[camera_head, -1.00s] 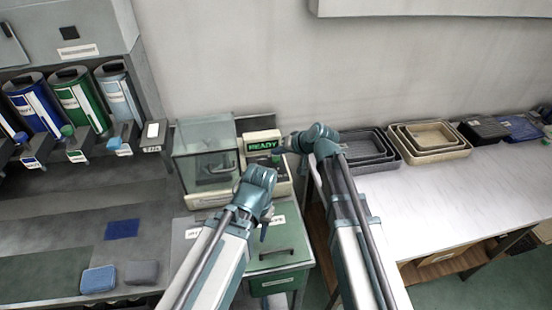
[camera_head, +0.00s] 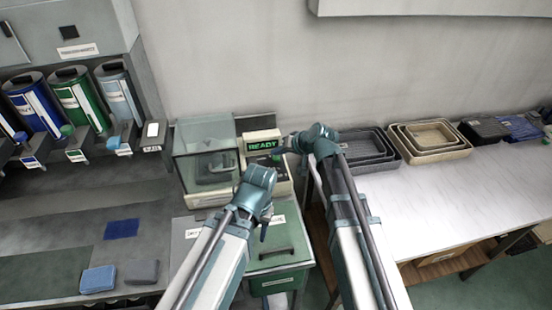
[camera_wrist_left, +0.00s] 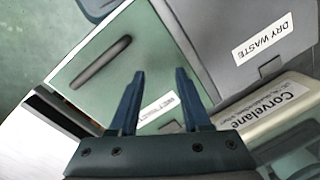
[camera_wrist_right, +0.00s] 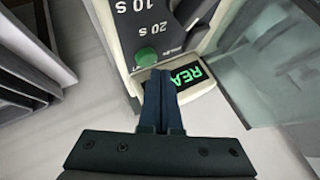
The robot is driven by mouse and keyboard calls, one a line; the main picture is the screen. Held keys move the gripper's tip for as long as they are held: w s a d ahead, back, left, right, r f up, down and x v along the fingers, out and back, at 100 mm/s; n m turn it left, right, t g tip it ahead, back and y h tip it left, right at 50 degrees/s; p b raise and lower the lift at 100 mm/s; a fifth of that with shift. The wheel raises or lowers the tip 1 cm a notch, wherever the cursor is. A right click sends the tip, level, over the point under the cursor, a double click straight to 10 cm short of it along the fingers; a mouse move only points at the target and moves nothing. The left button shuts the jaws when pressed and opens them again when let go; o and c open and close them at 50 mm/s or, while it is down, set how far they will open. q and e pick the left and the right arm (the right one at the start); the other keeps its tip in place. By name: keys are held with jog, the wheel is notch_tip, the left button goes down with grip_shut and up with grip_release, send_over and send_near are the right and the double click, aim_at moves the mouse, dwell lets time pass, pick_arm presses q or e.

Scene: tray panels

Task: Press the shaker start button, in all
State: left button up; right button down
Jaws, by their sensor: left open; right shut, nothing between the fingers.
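The shaker (camera_head: 207,195) is a cream machine with a clear box on its left and a panel on its right. Its lit display (camera_head: 263,144) reads READY, and part of that display (camera_wrist_right: 188,78) shows in the right wrist view. There a round green button (camera_wrist_right: 147,57) sits by the 20 s label, just beyond my right fingertips. My right gripper (camera_wrist_right: 159,75) is shut and empty; I cannot tell whether it touches the panel. In the head view my right gripper (camera_head: 279,157) is over the panel. My left gripper (camera_wrist_left: 160,74) is open and empty above a green lid.
The green-lidded waste bin (camera_head: 270,262) with a dark handle stands in front of the shaker. Nested trays (camera_head: 432,137) stand on the white bench at right. Dispensers (camera_head: 80,100) and blue and grey pads (camera_head: 98,279) are at left.

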pick_arm(q)
jog(key=shift+f, duration=0.35)
pick_arm(e)
jog(key=shift+f, duration=0.35)
